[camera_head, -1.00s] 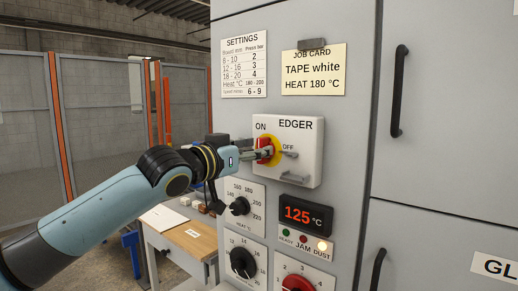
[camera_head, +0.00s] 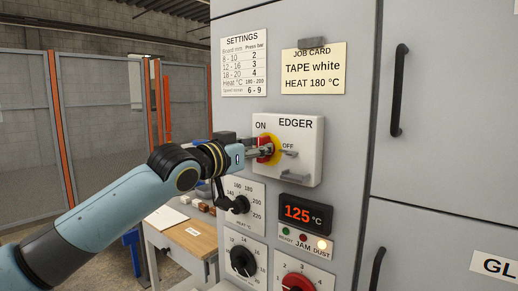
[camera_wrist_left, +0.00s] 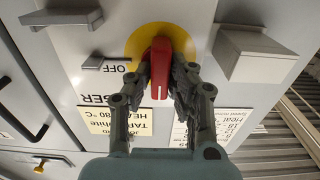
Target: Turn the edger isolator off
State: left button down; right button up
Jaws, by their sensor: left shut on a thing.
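The edger isolator is a white box (camera_head: 305,160) on the grey cabinet front, marked ON at upper left and OFF at right. Its red handle (camera_head: 263,141) sits on a yellow disc (camera_head: 276,148). My left gripper (camera_head: 268,153) reaches in from the left and is shut on the handle. In the left wrist view, the red handle (camera_wrist_left: 161,65) stands between the two dark fingers, in line with the picture's vertical, and the yellow disc (camera_wrist_left: 139,42) shows behind it. The OFF mark lies to the left there. The ON mark is hidden in that view. My right gripper is out of view.
Grey brackets project from the isolator box near OFF and below it. A heat dial (camera_head: 240,204), a 125 °C display (camera_head: 305,213) and a red knob (camera_head: 298,283) sit below. A settings sheet (camera_head: 244,68) and job card (camera_head: 313,70) hang above. A table (camera_head: 204,240) stands at lower left.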

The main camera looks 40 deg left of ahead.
pick_arm(q)
jog(key=shift+m, duration=0.3)
jog(key=m, duration=0.3)
jog(key=shift+d+m+b, duration=0.1)
jog(key=shift+m+b, duration=0.2)
jog(key=shift+b, duration=0.05)
jog(key=m+b, duration=0.1)
jog(key=m, duration=0.3)
jog(key=shift+d+f+m, duration=0.1)
jog(key=shift+m, duration=0.2)
jog(key=m+b, duration=0.1)
jog(key=m, duration=0.3)
jog(key=shift+f+m, duration=0.1)
jog(key=shift+m, duration=0.2)
jog(key=shift+f+m+b, duration=0.15)
jog(key=shift+m+b, duration=0.55)
jog(key=shift+m, duration=1.5)
